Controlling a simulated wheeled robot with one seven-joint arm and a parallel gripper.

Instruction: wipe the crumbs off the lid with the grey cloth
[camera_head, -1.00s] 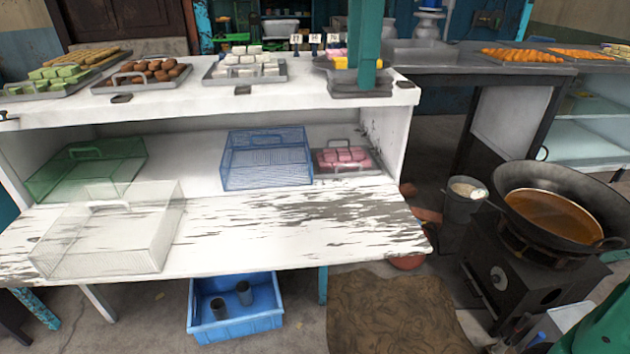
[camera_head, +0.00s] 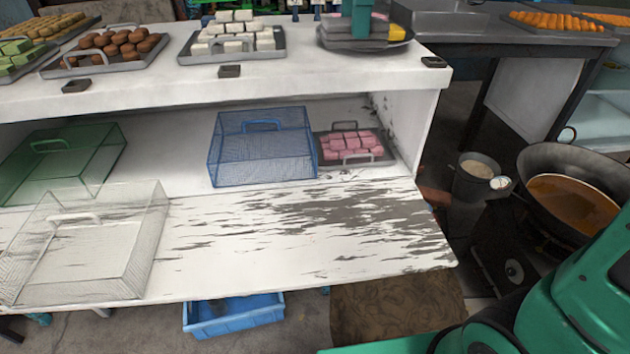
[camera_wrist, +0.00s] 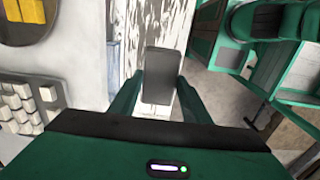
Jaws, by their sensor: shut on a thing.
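In the wrist view my gripper (camera_wrist: 157,92) has its two green fingers on either side of a flat dark grey piece, the cloth (camera_wrist: 163,72), and is shut on it. The cloth hangs clear in front of the counter edge. In the head view a teal upright part at the top edge stands over a dark plate; I cannot tell surely whether it is my gripper. Three mesh covers with handles, one white (camera_head: 95,245), one blue (camera_head: 262,148) and one green (camera_head: 62,165), stand on the lower shelf. I cannot tell which thing is the lid, and no crumbs can be made out.
Sweet trays line the upper counter, with white cubes (camera_head: 235,38) and brown balls (camera_head: 112,45). A dark plate (camera_head: 366,45) holds a yellow thing. A pink sweet tray (camera_head: 352,160) sits beside the blue cover. The lower shelf's right front (camera_head: 330,250) is clear. A wok (camera_head: 575,200) stands at right.

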